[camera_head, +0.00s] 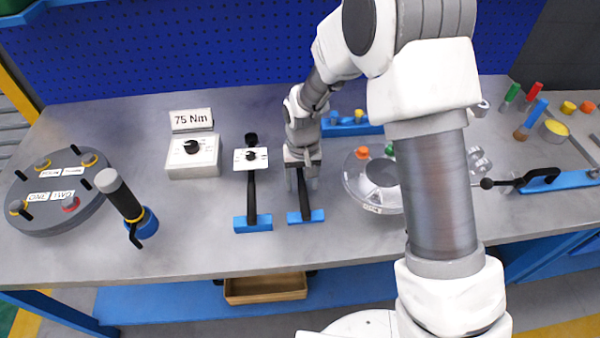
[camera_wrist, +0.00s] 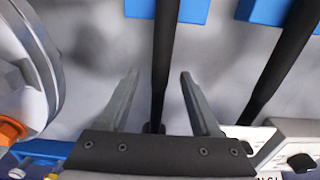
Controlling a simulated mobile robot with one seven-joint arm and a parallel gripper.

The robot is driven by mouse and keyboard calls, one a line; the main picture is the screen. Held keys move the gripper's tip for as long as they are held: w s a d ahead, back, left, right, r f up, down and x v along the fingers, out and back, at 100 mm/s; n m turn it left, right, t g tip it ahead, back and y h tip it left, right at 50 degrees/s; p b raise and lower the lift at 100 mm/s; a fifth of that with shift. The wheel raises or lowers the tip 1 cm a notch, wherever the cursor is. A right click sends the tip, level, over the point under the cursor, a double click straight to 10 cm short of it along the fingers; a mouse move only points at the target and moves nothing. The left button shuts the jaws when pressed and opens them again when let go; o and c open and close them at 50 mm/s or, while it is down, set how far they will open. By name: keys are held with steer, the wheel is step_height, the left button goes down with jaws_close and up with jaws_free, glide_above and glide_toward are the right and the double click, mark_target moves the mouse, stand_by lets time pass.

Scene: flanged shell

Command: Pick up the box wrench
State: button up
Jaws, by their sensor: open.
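The box wrench (camera_head: 304,205) appears to be the plain black bar on the bench, with its near end on a blue block (camera_head: 293,217). My gripper (camera_head: 302,182) is above its far part and hides the far end in the head view. In the wrist view the bar (camera_wrist: 165,45) runs between the two fingers of my open gripper (camera_wrist: 159,76), with a gap on each side. Its dark far end (camera_wrist: 154,128) lies close to the gripper body. I cannot tell how high the fingers are above it.
A second black wrench (camera_head: 252,195) with a white dial lies just left. A 75 Nm box (camera_head: 194,156) and a round grey flanged plate (camera_head: 57,195) are further left. A clear round shell (camera_head: 357,190) stands close on the right. The bench front (camera_head: 190,245) is mostly bare.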

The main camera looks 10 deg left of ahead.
mark_target(302, 183)
jaws_close()
stand_by(0.3)
steer(key=shift+r, duration=0.1)
step_height(302, 183, up, 4)
steer(key=shift+r, duration=0.2)
steer(key=d+r, duration=0.2)
steer(key=d, duration=0.2)
steer(key=d+r, duration=0.2)
steer(key=d, duration=0.1)
steer(key=w+d+r, duration=0.1)
steer(key=d+r, duration=0.1)
steer(key=d, duration=0.2)
steer(key=shift+d+r+p, duration=0.2)
steer(key=shift+d+p, duration=0.1)
steer(key=shift+d, duration=0.05)
steer(key=c, duration=0.6)
jaws_free()
jaws_close()
